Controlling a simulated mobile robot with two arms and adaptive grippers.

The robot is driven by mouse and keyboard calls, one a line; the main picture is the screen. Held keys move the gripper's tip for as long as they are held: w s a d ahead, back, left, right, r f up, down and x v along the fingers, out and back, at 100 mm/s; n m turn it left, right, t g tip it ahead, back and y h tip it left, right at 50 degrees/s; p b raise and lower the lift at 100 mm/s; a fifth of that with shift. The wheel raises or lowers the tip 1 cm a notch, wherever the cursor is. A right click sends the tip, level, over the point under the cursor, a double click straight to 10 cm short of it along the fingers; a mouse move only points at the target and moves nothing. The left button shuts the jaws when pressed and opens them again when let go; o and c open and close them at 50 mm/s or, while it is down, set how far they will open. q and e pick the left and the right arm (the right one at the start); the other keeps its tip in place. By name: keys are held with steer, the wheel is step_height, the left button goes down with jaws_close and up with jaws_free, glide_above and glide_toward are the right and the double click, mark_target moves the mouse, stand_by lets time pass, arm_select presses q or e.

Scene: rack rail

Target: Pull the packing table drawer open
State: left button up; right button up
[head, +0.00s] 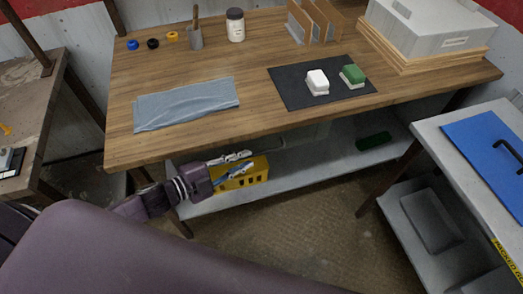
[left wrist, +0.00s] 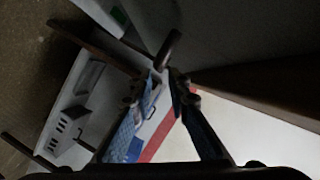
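The packing table (head: 195,100) has a brown wooden top. A dull grey panel (head: 305,135), probably the drawer, shows in shadow under its front edge and looks closed; its front is mostly hidden from above. My left gripper (head: 248,162) is just below the table's front edge, fingers pointing right. In the left wrist view its fingers (left wrist: 167,78) are partly open with a narrow gap. A short dark bar (left wrist: 168,48), perhaps the drawer handle, lies just beyond the fingertips; I cannot tell if they touch it. My right gripper is not in view.
A yellow crate (head: 243,174) sits on the lower shelf (head: 290,158) right behind my left gripper. A grey cloth (head: 186,103) and a black mat (head: 300,95) lie on the top. A side table (head: 460,125) stands at right. The floor (head: 295,220) in front is clear.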

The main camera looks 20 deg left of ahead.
mark_target(255, 155)
arm_select(q)
steer(key=shift+x, duration=3.05)
jaws_close()
